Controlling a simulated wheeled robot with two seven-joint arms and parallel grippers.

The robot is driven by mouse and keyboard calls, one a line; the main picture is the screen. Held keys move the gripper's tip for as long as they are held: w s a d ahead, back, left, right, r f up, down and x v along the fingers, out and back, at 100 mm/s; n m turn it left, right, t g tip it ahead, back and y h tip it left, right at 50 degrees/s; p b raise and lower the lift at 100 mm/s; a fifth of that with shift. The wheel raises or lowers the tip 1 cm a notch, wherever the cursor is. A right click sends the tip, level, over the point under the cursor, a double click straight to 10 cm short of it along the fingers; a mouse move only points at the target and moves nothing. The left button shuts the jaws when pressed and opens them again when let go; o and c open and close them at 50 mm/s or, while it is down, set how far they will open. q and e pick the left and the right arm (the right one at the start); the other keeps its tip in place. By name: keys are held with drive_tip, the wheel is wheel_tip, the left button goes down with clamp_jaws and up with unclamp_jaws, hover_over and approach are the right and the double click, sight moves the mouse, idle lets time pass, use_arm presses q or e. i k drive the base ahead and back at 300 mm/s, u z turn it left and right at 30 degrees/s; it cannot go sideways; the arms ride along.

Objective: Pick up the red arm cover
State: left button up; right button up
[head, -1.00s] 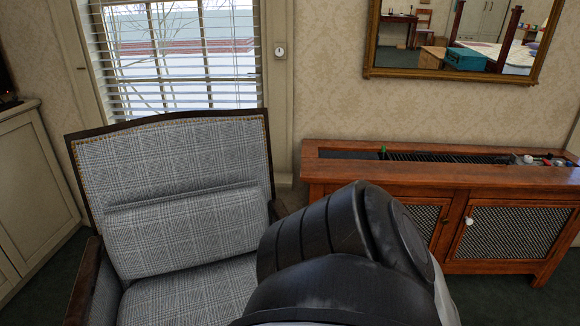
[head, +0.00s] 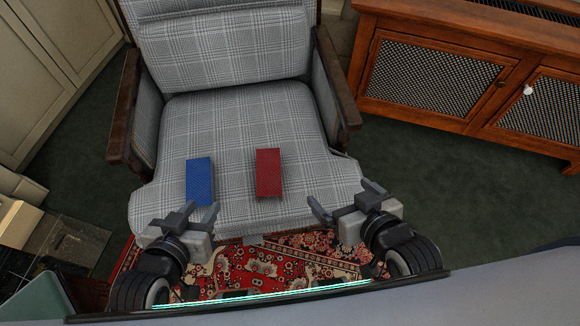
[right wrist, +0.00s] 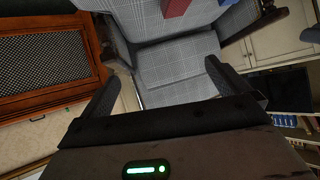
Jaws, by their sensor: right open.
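The red arm cover (head: 268,172) is a small upright-looking rectangular piece on the front of the grey plaid armchair seat (head: 240,120). It also shows at the top edge of the right wrist view (right wrist: 175,7). A similar blue piece (head: 200,181) lies to its left. My right gripper (head: 346,200) is open and empty, to the right of the red cover near the seat's front right corner, apart from it. My left gripper (head: 187,217) looks open and empty, near the front left corner below the blue piece.
The chair's wooden armrests (head: 128,115) flank the seat. A wooden cabinet with mesh doors (head: 430,80) stands at the right. A patterned red rug (head: 260,268) lies in front of the chair. Dark green carpet (head: 480,200) is clear at the right.

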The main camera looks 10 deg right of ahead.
sight(268, 169)
drive_tip(key=u, duration=0.9)
drive_tip(key=k, duration=0.55)
drive_tip(key=z, duration=0.75)
drive_tip(key=i, duration=0.45)
drive_tip(key=u, duration=0.1)
drive_tip(key=k, duration=0.5)
drive_tip(key=z, duration=1.3)
drive_tip(key=i, duration=0.7)
drive_tip(key=u, duration=1.8)
